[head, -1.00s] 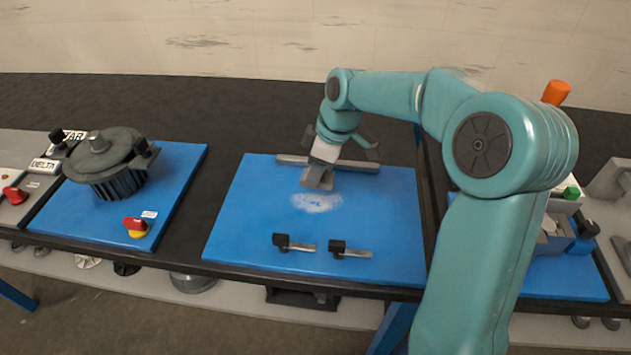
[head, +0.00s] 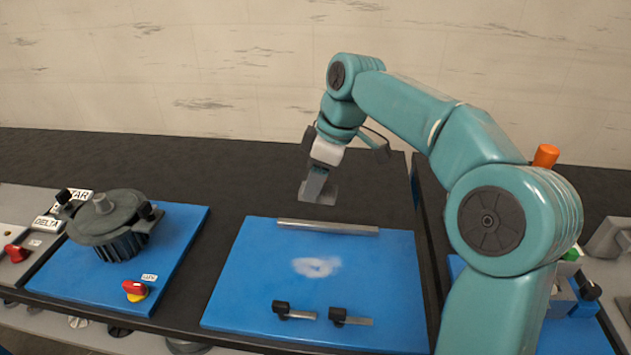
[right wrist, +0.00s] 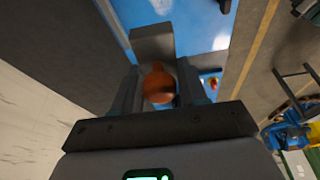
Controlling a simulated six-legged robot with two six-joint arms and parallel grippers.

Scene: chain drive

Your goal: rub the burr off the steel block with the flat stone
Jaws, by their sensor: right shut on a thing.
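My right gripper (head: 319,178) is shut on a grey flat piece that looks like the flat stone (head: 318,192). It hangs above the dark bench, past the back edge of the blue mat (head: 250,290). In the right wrist view the grey piece (right wrist: 152,42) shows beyond the fingers, with an orange-brown rounded knob (right wrist: 158,85) between them. A long grey metal bar (head: 328,226) lies along the mat's back edge, below the held piece in the picture and apart from it. I cannot tell whether this bar is the steel block, and no burr can be made out. My left gripper is not in view.
Two small clamps with black knobs (head: 281,307) (head: 337,316) lie at the mat's front. A pale patch (head: 316,266) marks its middle. A dark motor-like housing (head: 110,225) stands on the left mat. A grey and blue fixture (head: 570,295) is at right.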

